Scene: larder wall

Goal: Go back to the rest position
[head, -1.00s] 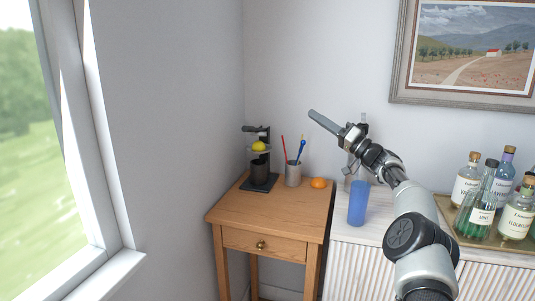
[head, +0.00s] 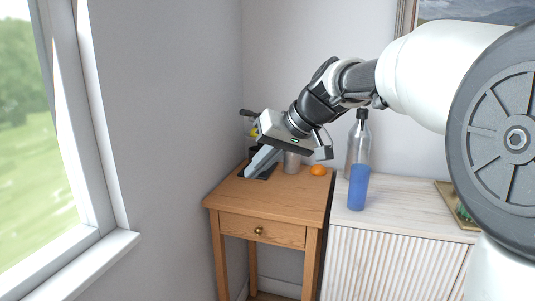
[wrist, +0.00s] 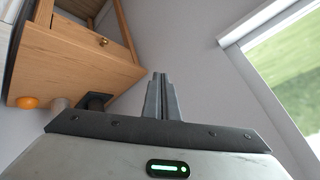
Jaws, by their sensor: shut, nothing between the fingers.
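My gripper (head: 262,160) is in the head view, in front of the juicer and above the small wooden table (head: 225,193). Its fingers are together and hold nothing, pointing down and to the left. In the wrist view the two closed fingers (wrist: 162,98) stand in the middle, with bare wall behind them. My arm reaches in from the right side of the head view.
A juicer (head: 247,113) with something yellow on it is mostly hidden behind my gripper. A cup (head: 292,163) and an orange (head: 317,170) stand beside it. A blue glass (head: 358,188) and a bottle (head: 357,145) stand on the white cabinet (head: 390,222). A window is at left.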

